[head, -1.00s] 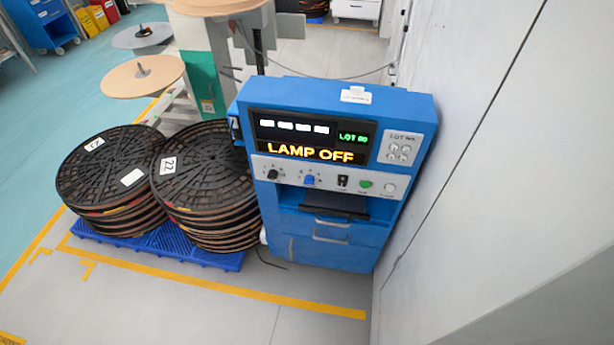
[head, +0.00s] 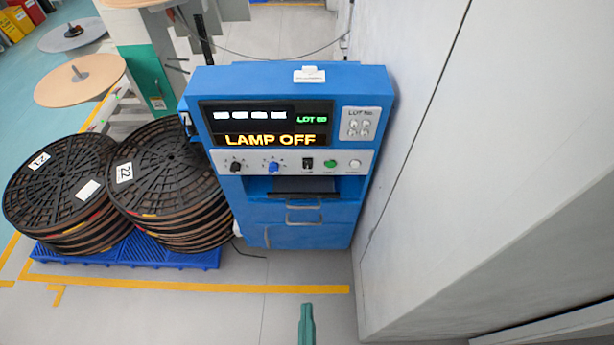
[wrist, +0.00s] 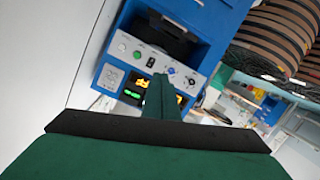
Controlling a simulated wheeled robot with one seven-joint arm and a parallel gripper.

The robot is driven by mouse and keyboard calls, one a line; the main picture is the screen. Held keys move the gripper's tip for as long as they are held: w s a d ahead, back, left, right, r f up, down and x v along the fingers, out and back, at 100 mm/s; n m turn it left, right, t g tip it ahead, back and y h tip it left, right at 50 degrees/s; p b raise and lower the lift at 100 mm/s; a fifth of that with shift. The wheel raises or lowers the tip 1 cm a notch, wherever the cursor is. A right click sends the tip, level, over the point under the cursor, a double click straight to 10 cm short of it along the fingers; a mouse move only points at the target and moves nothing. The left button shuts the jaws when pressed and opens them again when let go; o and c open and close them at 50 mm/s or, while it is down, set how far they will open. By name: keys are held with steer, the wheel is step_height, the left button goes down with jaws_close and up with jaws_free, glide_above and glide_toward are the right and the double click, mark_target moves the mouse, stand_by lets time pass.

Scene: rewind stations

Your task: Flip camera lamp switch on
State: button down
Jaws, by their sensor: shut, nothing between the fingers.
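The blue control cabinet (head: 225,85) stands ahead, and its display (head: 270,140) reads LAMP OFF in yellow. Below the display is a pale panel with a small black rocker switch (head: 307,164) between a blue knob (head: 273,167) and a green button (head: 330,163). My gripper (head: 307,312) is low in the head view, in front of the cabinet and apart from it, with its green fingers shut and empty. In the wrist view the shut fingers (wrist: 161,85) point toward the panel, and the black switch (wrist: 151,62) shows near their tips.
Stacks of black reels (head: 165,170) sit on a blue pallet (head: 180,255) left of the cabinet. A grey wall (head: 440,170) runs close along the right. The floor (head: 240,315) in front of the cabinet is clear, with a yellow line across it.

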steer(key=w+n+t, duration=0.1)
steer(key=w+n, duration=1.3)
steer(key=w, duration=1.3)
steer(key=shift+w+r, duration=0.3)
steer(key=shift+w, duration=0.1)
steer(key=shift+w, duration=0.1)
glide_toward(307, 168)
steer(key=w, duration=0.5)
steer(key=shift+w+d+f, duration=0.1)
steer(key=shift+w+f, duration=0.05)
steer(key=shift+f, duration=0.2)
steer(key=shift+w+f, duration=0.1)
steer(key=shift+w, duration=0.45)
